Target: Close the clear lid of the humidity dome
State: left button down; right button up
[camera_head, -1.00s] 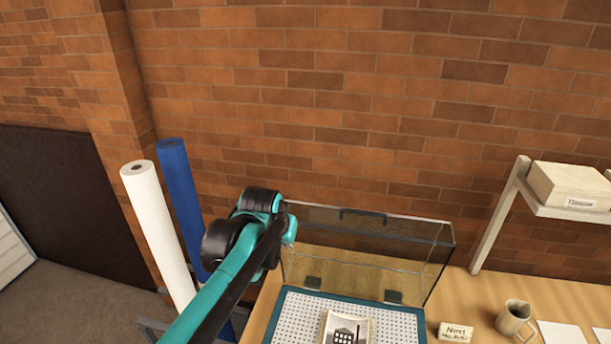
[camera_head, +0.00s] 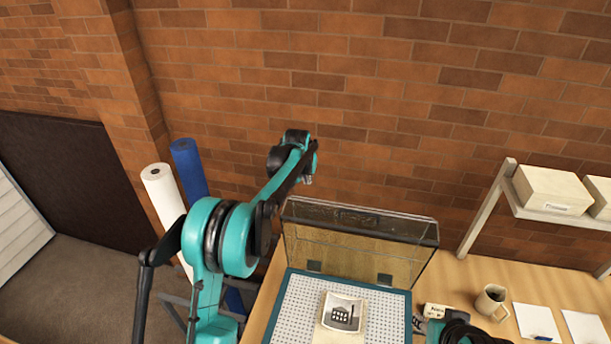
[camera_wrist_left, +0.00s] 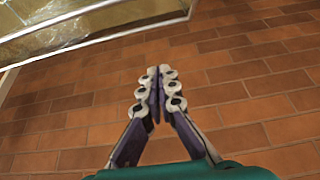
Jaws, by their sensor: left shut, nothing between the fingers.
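The clear lid (camera_head: 362,245) of the humidity dome stands raised behind its perforated base (camera_head: 300,305), hinged along the base's back edge. A photograph of a building (camera_head: 343,312) lies on the base. My left gripper (camera_head: 308,178) is above the lid's top left corner, near the brick wall. In the left wrist view its fingers (camera_wrist_left: 157,75) meet with nothing between them, and the lid's clear edge (camera_wrist_left: 100,38) crosses the upper left, apart from the fingers. Part of my right arm shows at the bottom right of the head view; its jaws cannot be made out.
A brick wall (camera_head: 390,120) stands behind the wooden bench (camera_head: 462,275). A mug (camera_head: 491,302), a small sign (camera_head: 437,311) and white paper (camera_head: 537,320) are right of the dome. A shelf holds a box (camera_head: 552,190). White (camera_head: 163,205) and blue (camera_head: 190,170) rolls stand left.

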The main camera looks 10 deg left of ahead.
pick_arm(q)
jog(key=f, duration=0.1)
jog(key=s+f+p, duration=0.1)
jog(key=f, duration=0.3)
jog(key=shift+s+f+p, duration=0.1)
jog(key=shift+s+p, duration=0.2)
jog(key=shift+p, duration=0.1)
jog(key=shift+w+f, duration=0.1)
